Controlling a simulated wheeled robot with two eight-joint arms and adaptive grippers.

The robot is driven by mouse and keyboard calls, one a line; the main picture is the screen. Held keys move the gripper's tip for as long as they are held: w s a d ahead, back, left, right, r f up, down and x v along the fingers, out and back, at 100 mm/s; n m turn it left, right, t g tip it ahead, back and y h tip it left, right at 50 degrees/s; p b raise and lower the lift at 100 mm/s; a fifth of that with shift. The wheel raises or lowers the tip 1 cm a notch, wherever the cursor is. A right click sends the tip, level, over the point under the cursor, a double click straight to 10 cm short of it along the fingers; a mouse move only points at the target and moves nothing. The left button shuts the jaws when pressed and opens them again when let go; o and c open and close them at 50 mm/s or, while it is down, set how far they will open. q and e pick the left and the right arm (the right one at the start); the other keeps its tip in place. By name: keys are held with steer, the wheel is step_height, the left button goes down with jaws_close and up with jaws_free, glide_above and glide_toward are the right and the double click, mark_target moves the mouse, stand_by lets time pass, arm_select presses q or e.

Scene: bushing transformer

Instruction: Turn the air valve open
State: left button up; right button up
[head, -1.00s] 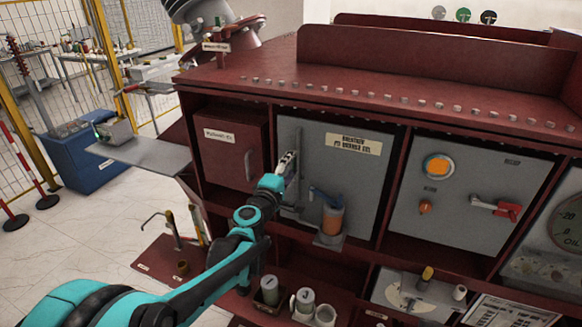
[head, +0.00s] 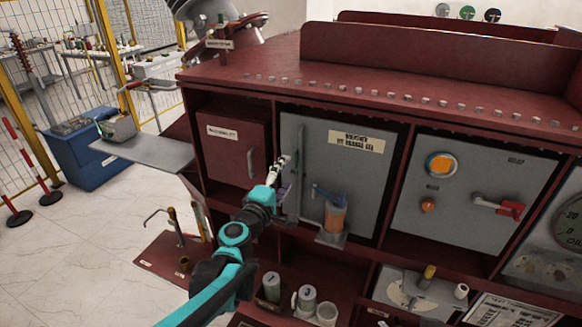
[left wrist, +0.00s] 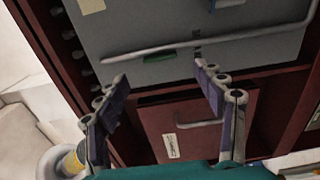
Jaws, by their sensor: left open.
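My left gripper (head: 281,166) is open and empty, in front of the left edge of the grey breather door (head: 350,170). In the left wrist view its two spread fingers (left wrist: 160,72) point toward the door's long bar handle (left wrist: 215,36), apart from it as far as I can tell. A blue lever (head: 325,193) sits over an orange cylinder (head: 336,218) on the breather door. A red-ended lever (head: 500,206) lies nearly level on the grey panel to the right. No legible label tells which one is the air valve. My right gripper is not in view.
A dark red cabinet door (head: 232,150) with its own handle is left of the breather door. Several grey jars (head: 306,298) stand on the shelf below. A grey plate (head: 145,153) juts out left of the cabinet. The tiled floor at left is partly clear.

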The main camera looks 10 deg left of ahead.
arm_select(q)
steer(key=s, duration=0.2)
steer(key=s+a, duration=0.1)
steer(key=s, duration=0.2)
steer(key=shift+s, duration=0.3)
steer(key=s+d+f+m+g+h+b, duration=0.2)
steer(key=s+d+f+m+g+b, duration=0.4)
steer(key=s+f+m, duration=0.5)
steer(key=s+a+f+m+g+y+b, duration=0.2)
steer(key=s+a+f, duration=0.1)
steer(key=s+f, duration=0.3)
steer(key=s+a+f+m+g+y+b, duration=0.2)
steer(key=s+a+f+m+y, duration=0.1)
steer(key=f, duration=0.5)
steer(key=s+a, duration=0.1)
steer(key=s, duration=0.1)
steer(key=shift+s+f, duration=0.35)
